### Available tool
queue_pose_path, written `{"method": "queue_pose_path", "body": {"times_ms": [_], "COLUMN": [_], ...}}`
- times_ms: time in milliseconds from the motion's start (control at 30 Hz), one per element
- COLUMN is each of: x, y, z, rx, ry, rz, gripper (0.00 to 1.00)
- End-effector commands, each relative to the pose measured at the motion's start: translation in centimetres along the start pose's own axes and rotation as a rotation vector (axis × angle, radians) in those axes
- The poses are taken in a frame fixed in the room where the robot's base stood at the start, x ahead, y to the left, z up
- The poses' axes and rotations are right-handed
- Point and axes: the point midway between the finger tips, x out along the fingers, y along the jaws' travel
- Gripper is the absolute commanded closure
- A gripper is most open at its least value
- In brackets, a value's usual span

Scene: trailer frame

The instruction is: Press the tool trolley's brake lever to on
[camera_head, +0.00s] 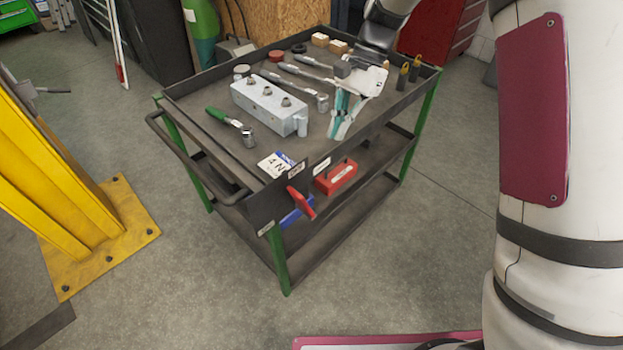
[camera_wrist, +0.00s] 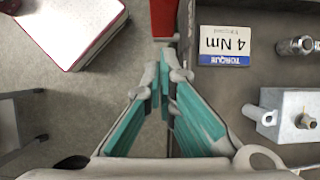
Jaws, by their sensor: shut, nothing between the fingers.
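The tool trolley (camera_head: 283,276) has dark trays and green legs. Its red brake lever (camera_head: 301,203) sits on the side panel near the front corner and slants down to the right. Two small label plates are above it, too small to read. The lever also shows in the wrist view (camera_wrist: 163,18) at the top, beside the tray edge. My gripper (camera_head: 335,136) is shut and empty, pointing down at the trolley's right edge, to the right of and above the lever. In the wrist view, its teal fingers (camera_wrist: 166,66) are together, just short of the lever and apart from it.
The top tray holds a grey metal block (camera_head: 268,107), a green-handled ratchet (camera_head: 224,117), wrenches and a torque card (camera_head: 276,163). A red box (camera_head: 336,177) is on the shelf below. A yellow post (camera_head: 60,180) stands left. Floor before the trolley is clear.

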Motion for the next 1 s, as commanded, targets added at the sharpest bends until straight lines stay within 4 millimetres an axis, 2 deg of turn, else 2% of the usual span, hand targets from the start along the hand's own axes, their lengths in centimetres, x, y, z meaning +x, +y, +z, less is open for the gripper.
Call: {"method": "queue_pose_path", "body": {"times_ms": [467,667,1000], "x": [0.7,3.6,10.2], "y": [-0.1,-0.1,0.0], "z": [0.0,0.1,0.1], "rx": [0.002,0.002,0.002], "ry": [-0.003,-0.005,-0.004], "rz": [0.002,0.004,0.003], "gripper": [1.0,1.0,1.0]}}
